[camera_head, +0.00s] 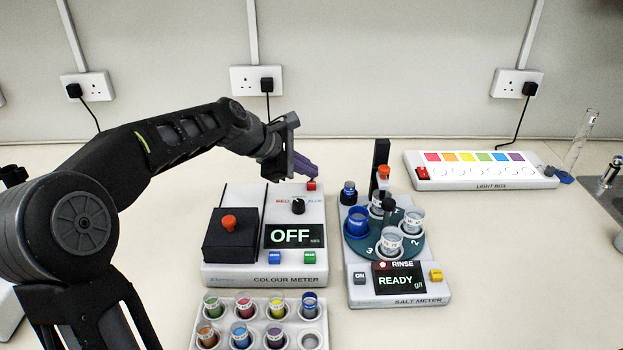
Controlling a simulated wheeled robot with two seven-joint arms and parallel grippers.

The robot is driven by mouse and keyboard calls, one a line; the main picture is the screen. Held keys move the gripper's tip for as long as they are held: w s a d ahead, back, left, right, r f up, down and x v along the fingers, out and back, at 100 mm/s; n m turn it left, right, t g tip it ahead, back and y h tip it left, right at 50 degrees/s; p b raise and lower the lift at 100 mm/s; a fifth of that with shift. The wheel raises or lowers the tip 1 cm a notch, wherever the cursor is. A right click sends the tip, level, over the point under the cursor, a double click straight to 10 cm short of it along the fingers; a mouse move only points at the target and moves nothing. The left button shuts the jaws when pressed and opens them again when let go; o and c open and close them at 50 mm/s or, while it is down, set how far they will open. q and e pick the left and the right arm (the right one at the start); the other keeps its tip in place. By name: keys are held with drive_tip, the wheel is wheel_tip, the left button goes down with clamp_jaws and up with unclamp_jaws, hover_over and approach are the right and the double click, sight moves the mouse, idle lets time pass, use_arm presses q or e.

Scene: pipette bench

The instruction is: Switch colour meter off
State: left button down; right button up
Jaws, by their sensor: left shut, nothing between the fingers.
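The colour meter (264,279) stands on the bench in the middle of the head view. Its display (293,236) reads OFF. It has a black lidded block with an orange knob (229,222), a black dial (298,206), a blue button (274,257) and a green button (309,257). A small red switch (311,186) sits at its back right. My left gripper (314,172) has purple fingers, shut and empty. Its fingertips are right by the red switch; I cannot tell whether they touch it. My right gripper is not in view.
The salt meter (398,299) with a carousel of cups stands to the right, its display reading READY. A rack (262,340) of coloured vials sits in front. A light box (480,183) lies at the back right. Bare bench shows at the right front.

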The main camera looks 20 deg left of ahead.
sight(308, 185)
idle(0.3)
use_arm(q)
wheel_tip(308, 185, up, 6)
drive_tip(key=p, duration=0.6)
